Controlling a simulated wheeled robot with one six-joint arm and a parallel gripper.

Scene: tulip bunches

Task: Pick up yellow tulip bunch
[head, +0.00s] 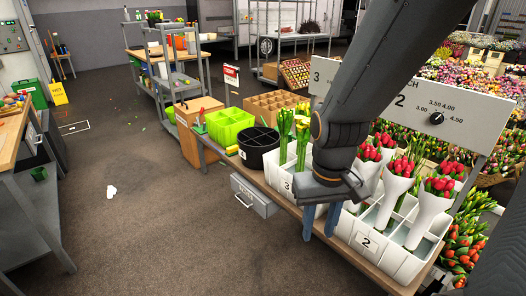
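Two slim yellow tulip bunches, a left one (285,128) and a right one (302,140), stand upright side by side in the white divided crate marked 3 (287,184). Their stems are green, and the yellow at their tops is small in this view. My gripper (321,230) points down in front of the crates, nearer the camera and to the lower right of the yellow bunches. Its two blue-grey fingers are apart, with nothing seen between them. My arm and wrist hide part of the crates and whatever stands behind them.
Red tulip bunches in white wraps (400,180) stand in the crate marked 2 (395,262). A black round divided bin (258,158) and a green crate (229,140) are left of the yellow bunches. A price board (455,105) rises behind. The floor (150,220) at left is mostly clear.

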